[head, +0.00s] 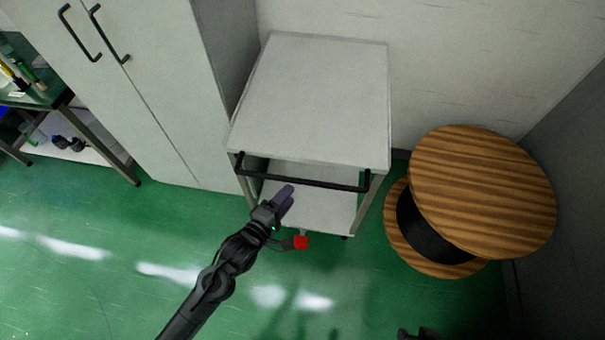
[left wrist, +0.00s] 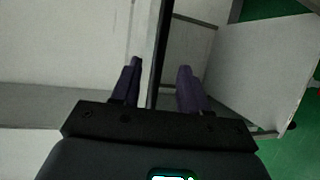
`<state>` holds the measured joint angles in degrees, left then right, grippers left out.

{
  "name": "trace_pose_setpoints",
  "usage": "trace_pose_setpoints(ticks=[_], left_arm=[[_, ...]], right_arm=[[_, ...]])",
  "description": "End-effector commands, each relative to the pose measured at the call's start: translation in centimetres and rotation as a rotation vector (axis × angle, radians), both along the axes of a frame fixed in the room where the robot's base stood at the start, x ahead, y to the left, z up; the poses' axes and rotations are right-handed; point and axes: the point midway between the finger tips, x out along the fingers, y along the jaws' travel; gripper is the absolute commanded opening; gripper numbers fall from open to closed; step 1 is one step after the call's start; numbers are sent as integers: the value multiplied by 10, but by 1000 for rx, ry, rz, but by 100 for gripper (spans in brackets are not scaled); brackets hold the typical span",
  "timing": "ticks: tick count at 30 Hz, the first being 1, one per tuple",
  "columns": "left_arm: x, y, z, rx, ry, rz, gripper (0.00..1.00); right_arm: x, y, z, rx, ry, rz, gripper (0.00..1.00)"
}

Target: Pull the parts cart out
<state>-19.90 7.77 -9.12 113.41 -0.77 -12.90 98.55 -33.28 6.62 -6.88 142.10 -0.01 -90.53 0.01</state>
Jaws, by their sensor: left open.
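The parts cart (head: 318,95) is a pale grey two-level cart against the back wall. Its black handle bar (head: 320,181) runs across the front below the top. My left gripper (head: 286,196) is open at the left half of the handle. In the left wrist view, the handle (left wrist: 158,50) runs between the two spread purple fingers (left wrist: 158,88); contact cannot be told. The lower shelf (head: 320,210) looks empty. A dark piece at the bottom edge, probably my right gripper (head: 418,334), is mostly cut off.
A tall grey cabinet (head: 135,90) stands left of the cart. A wooden cable spool (head: 485,190) stands close on the right. A workbench (head: 50,95) is at the far left. The green floor (head: 345,285) in front of the cart looks clear.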

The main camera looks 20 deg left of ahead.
Motion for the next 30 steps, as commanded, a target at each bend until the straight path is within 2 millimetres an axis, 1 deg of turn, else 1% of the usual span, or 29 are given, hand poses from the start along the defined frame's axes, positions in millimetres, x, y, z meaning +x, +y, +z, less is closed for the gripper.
trace_pose_setpoints(ticks=[1, 9, 15, 21, 30], left_arm=[[8, -2, -2, -1, -4, 0, 44], [50, -10, -11, -1, -4, -1, 44], [75, -16, -15, -1, -2, -1, 44], [88, -18, -17, 0, -1, 0, 44], [90, -18, -17, 0, 0, 0, 44]], right_arm=[[0, 0, -5, -1, 1, 1, 43], [0, -2, -17, -7, 1, 4, 43], [0, -2, -24, -9, 1, 5, 43], [0, -2, -27, -8, 1, 5, 43], [0, -1, -26, -3, 1, 2, 43]])
